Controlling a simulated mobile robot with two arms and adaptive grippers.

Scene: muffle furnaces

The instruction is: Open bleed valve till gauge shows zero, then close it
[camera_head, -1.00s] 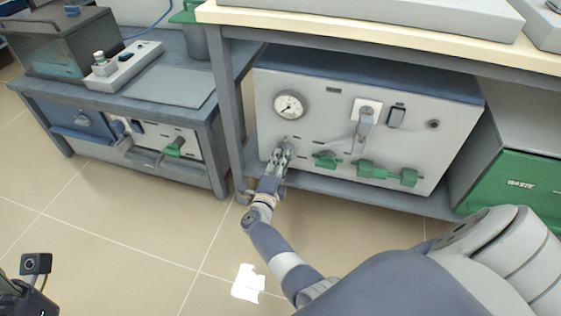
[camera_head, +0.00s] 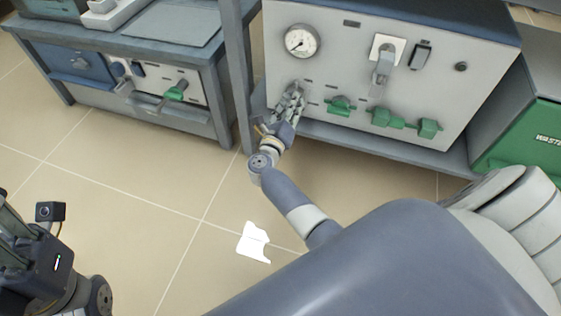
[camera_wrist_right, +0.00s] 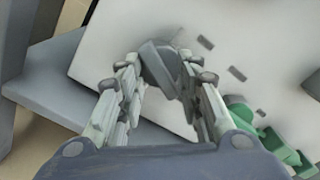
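The round white gauge (camera_head: 302,41) is on the upper left of the grey furnace panel (camera_head: 340,65). Its dark needle seems to point to the lower left; the value is too small to read. My right gripper (camera_head: 293,92) is at the panel just below the gauge. In the right wrist view, its fingers (camera_wrist_right: 160,72) stand on both sides of a grey valve knob (camera_wrist_right: 161,66) and appear closed on it. The knob looks tilted; in the head view the fingers mostly hide it. Part of my left arm (camera_head: 40,255) shows at the lower left, its fingertips not clear.
Green valve handles (camera_head: 340,105) line the panel's lower edge to the right of my gripper; they also show in the wrist view (camera_wrist_right: 245,110). A grey lever (camera_head: 383,68) sits above them. A green waste bin (camera_head: 525,140) is at the right. A table leg (camera_head: 238,80) stands close left.

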